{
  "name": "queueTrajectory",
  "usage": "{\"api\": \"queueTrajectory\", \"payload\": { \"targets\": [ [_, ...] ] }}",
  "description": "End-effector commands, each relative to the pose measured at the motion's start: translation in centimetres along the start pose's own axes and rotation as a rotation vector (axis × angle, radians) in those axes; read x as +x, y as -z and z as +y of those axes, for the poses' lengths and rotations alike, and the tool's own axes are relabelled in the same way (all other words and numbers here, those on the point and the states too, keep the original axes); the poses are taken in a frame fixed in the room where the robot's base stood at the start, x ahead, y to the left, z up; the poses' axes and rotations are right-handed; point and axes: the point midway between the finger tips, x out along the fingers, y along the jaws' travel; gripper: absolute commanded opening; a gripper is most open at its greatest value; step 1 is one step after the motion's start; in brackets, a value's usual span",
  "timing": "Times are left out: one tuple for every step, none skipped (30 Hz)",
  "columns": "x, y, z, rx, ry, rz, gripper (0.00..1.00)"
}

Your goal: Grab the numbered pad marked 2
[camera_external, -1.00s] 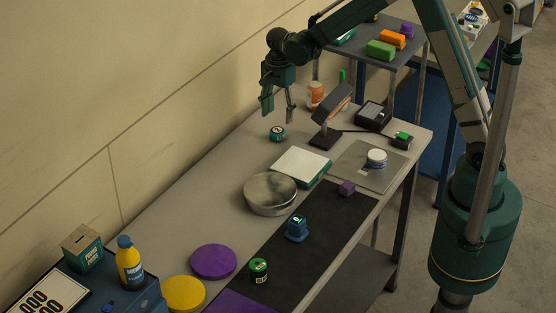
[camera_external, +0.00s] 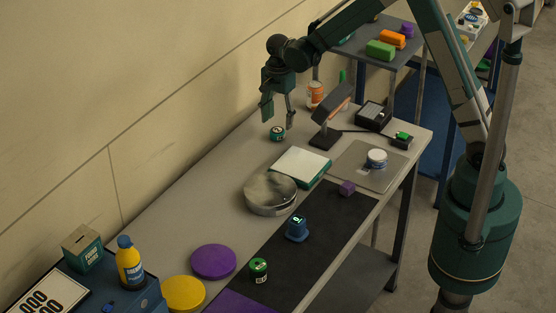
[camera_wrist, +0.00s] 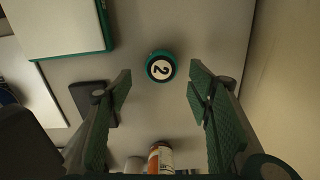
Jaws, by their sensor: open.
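The numbered pad marked 2 (camera_wrist: 160,67) is a small round green piece with a white face and a dark 2, standing on the grey table. It also shows in the external view (camera_external: 277,133), near the wall side of the table. My gripper (camera_external: 278,123) is open and hangs pointing down, its fingertips just above and around the pad as seen from outside. In the wrist view my gripper (camera_wrist: 160,75) has a green-padded finger on either side, with the pad between and slightly beyond the tips. Nothing is held.
A white and green box (camera_external: 300,166) and a round metal dish (camera_external: 270,192) lie nearer the camera. A dark scanner-like stand (camera_external: 328,120) stands close on the right. An orange-labelled can (camera_external: 316,95) is behind. The wall (camera_external: 150,120) runs close on the left.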

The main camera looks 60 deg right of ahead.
Motion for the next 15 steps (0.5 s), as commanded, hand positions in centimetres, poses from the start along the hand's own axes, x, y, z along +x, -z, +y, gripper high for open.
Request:
{"api": "queueTrajectory", "payload": {
  "targets": [
    [0.0, 0.0, 0.0, 0.0, 0.0, 0.0, 0.51],
    [0.0, 0.0, 0.0, 0.0, 0.0, 0.0, 0.51],
    [0.1, 0.0, 0.0, 0.0, 0.0, 0.0, 0.51],
    [0.2, 0.0, 0.0, 0.0, 0.0, 0.0, 0.51],
    [0.3, 0.0, 0.0, 0.0, 0.0, 0.0, 0.51],
    [0.4, -0.1, -0.1, 0.0, 0.0, 0.0, 0.51],
    [0.6, -0.1, -0.1, 0.0, 0.0, 0.0, 0.51],
    [0.8, -0.1, -0.1, 0.0, 0.0, 0.0, 0.51],
    [1.1, -0.1, -0.1, 0.0, 0.0, 0.0, 0.51],
    [1.3, -0.1, -0.1, 0.0, 0.0, 0.0, 0.51],
    [1.6, -0.2, -0.1, 0.0, 0.0, 0.0, 0.51],
    [1.9, -0.2, -0.2, 0.0, 0.0, 0.0, 0.51],
    [2.2, -0.2, -0.2, 0.0, 0.0, 0.0, 0.51],
    [2.5, -0.3, -0.2, 0.0, 0.0, 0.0, 0.51],
    [2.9, -0.3, -0.2, 0.0, 0.0, 0.0, 0.51]
  ]
}}
